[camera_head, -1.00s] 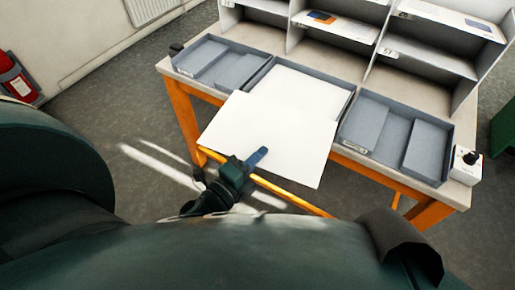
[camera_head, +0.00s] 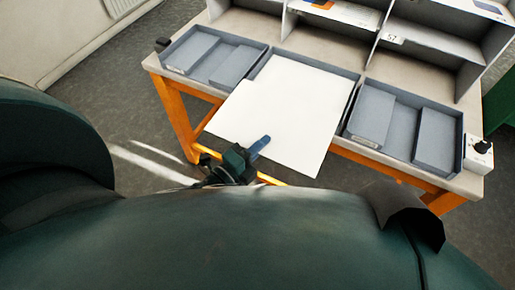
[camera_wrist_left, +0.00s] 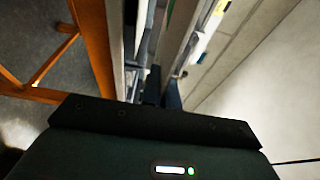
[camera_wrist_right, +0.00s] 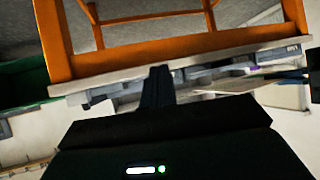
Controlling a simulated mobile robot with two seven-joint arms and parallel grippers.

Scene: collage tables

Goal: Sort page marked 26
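A large blank white page (camera_head: 265,135) lies tilted across the front of the middle tray (camera_head: 353,90) and sticks out past the table's front edge. No number is readable on it. My left gripper (camera_head: 262,145) is at the page's near edge, with a blue finger over its top face; it looks shut on that edge. In the left wrist view, the left fingers (camera_wrist_left: 162,90) are close together. More white paper seems to lie in the middle tray, merging with the held page. My right gripper (camera_wrist_right: 158,85) shows only in its wrist view, fingers together and empty.
Grey trays stand at the left (camera_head: 212,58) and right (camera_head: 403,125) of the table (camera_head: 328,45). A grey shelf unit (camera_head: 425,38) with labelled compartments stands behind. A small white box with a black knob (camera_head: 478,155) is at the right end. Bare tabletop lies between trays and shelves.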

